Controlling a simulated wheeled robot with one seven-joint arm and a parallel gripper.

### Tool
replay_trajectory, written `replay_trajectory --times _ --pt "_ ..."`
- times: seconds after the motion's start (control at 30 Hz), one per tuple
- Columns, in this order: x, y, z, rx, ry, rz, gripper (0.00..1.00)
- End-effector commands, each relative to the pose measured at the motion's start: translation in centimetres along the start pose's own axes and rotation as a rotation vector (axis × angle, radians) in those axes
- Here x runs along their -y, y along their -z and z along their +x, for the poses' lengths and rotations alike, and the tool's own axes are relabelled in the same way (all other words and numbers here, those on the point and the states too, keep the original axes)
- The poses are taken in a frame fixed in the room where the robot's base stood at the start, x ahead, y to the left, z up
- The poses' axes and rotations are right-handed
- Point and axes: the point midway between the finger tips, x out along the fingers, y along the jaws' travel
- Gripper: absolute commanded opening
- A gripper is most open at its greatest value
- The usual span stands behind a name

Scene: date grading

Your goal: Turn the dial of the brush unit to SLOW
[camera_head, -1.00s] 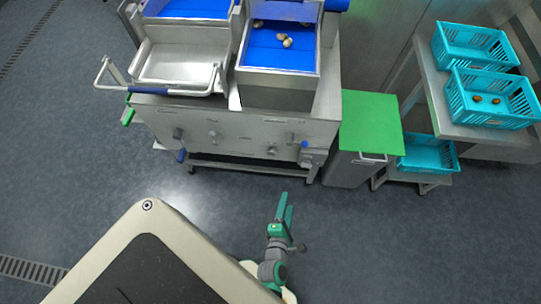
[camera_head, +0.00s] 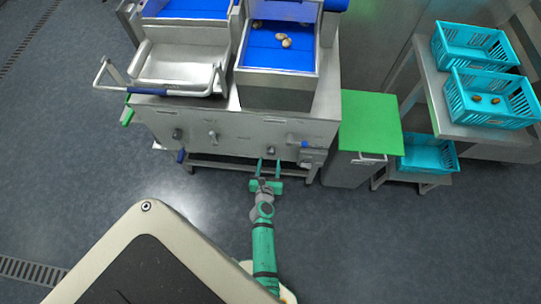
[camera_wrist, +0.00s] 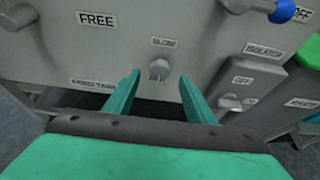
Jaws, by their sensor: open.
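A small grey dial (camera_wrist: 159,68) sits on the front of the steel machine, under a label reading SLOW (camera_wrist: 164,42). I cannot tell for sure which way its pointer faces, and I see no other setting label right around it. In the head view the dial (camera_head: 271,150) is on the lower right of the machine front. My gripper (camera_head: 268,162) is open and level with the dial. In the wrist view its two green fingers (camera_wrist: 158,77) point at the panel, one left and one right of the dial, with no clear contact.
Right of the dial is an isolator switch (camera_wrist: 230,103) marked OFF. Above it is a blue-ended lever (camera_wrist: 283,11). Another knob (camera_wrist: 16,16) is at upper left, near a FREE label. A green-topped cabinet (camera_head: 370,122) stands right of the machine. The floor in front is clear.

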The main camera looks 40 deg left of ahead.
Motion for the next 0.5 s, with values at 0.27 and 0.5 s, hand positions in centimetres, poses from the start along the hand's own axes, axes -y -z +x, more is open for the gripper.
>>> replay_trajectory --times 0.27,0.5 --pt "-0.1 0.0 3.9 0.000 0.001 0.001 0.50" --pt "0.0 0.0 5.2 0.000 0.000 0.002 0.50"
